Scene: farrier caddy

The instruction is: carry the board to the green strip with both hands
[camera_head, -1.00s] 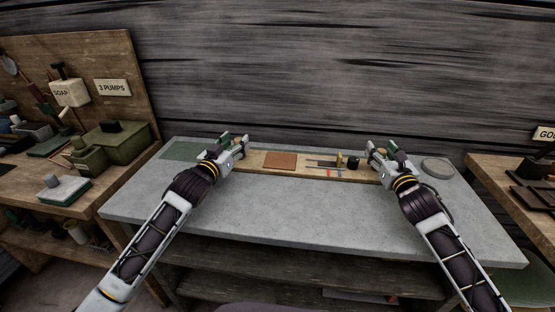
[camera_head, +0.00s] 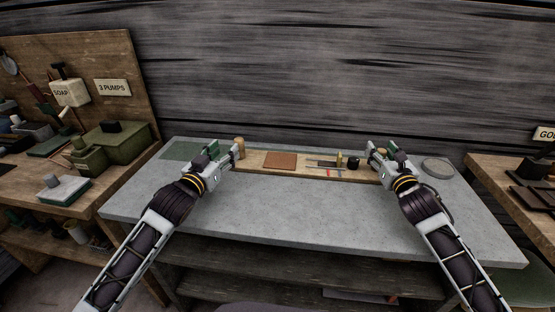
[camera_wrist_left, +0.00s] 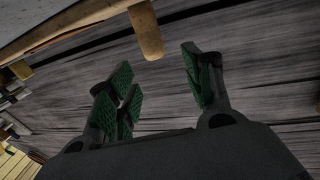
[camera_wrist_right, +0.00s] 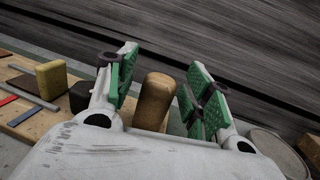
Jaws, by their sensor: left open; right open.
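The wooden board (camera_head: 250,163) lies on the grey bench toward its back, with an upright wooden peg handle at each end. The left handle (camera_head: 239,147) stands clear of my left gripper (camera_head: 228,155), which is open and empty, a little in front and to the left. In the left wrist view the handle (camera_wrist_left: 146,32) is beyond the open fingers. My right gripper (camera_head: 377,152) is open at the right handle, which shows between its fingers in the right wrist view (camera_wrist_right: 154,100).
On the board sit a brown pad (camera_head: 281,160), a dark round piece (camera_head: 353,163) and several small tools. A grey round disc (camera_head: 437,167) lies at the bench's right. The front of the bench (camera_head: 300,208) is clear. Side benches with clutter stand left and right.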

